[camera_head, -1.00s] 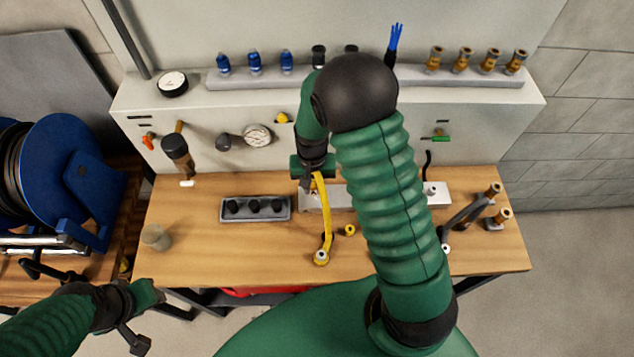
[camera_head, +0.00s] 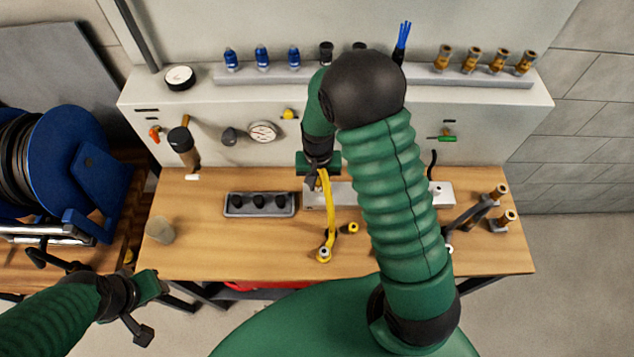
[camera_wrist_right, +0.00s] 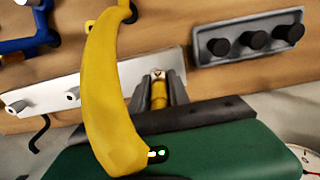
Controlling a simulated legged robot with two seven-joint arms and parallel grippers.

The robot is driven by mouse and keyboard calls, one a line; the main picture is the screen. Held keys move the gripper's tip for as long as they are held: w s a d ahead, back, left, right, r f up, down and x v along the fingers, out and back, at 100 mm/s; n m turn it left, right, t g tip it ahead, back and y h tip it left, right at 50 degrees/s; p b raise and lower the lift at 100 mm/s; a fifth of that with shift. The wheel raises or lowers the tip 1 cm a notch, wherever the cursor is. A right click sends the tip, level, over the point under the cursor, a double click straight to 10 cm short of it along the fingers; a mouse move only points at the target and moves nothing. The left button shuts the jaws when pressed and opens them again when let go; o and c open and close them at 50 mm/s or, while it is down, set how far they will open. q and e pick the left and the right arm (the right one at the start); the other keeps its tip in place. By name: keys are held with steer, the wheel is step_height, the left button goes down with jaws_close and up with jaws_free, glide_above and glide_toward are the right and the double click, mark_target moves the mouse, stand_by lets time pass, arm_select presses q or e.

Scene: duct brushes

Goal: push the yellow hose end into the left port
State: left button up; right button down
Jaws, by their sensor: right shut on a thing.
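The yellow hose (camera_head: 331,212) runs from my right gripper (camera_head: 318,184) down to a fitting (camera_head: 323,254) near the bench's front edge. In the right wrist view it arcs across the left half (camera_wrist_right: 108,100). There my right gripper (camera_wrist_right: 161,88) is shut on the yellow hose end (camera_wrist_right: 159,95), whose pale metal tip faces the white port block (camera_wrist_right: 125,80). The tip is at the block's left-port end; I cannot tell whether it has entered. The port block (camera_head: 418,194) is partly hidden by my right arm in the head view. My left gripper (camera_head: 143,290) hangs off the bench's front left.
A grey block with several black knobs (camera_head: 258,205) lies left of the port block. A clear cup (camera_head: 160,230) stands at the bench's left. Brass fittings (camera_head: 502,218) and a dark hose are at the right.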

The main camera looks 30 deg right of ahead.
steer(key=shift+d+f, duration=0.1)
steer(key=shift+d, duration=1)
arm_select(q)
steer(key=shift+d, duration=0.2)
arm_select(e)
steer(key=shift+a, duration=0.4)
arm_select(q)
steer(key=shift+d, duration=0.1)
arm_select(e)
steer(key=shift+d, duration=0.15)
steer(key=shift+d, duration=0.15)
arm_select(q)
steer(key=shift+d+r, duration=0.15)
steer(key=shift+r, duration=0.05)
steer(key=shift+f, duration=0.15)
arm_select(e)
steer(key=shift+f, duration=0.1)
arm_select(q)
steer(key=shift+f, duration=0.2)
arm_select(e)
steer(key=shift+f, duration=0.35)
steer(key=c, duration=1.1)
jaws_free()
steer(key=shift+c, duration=0.2)
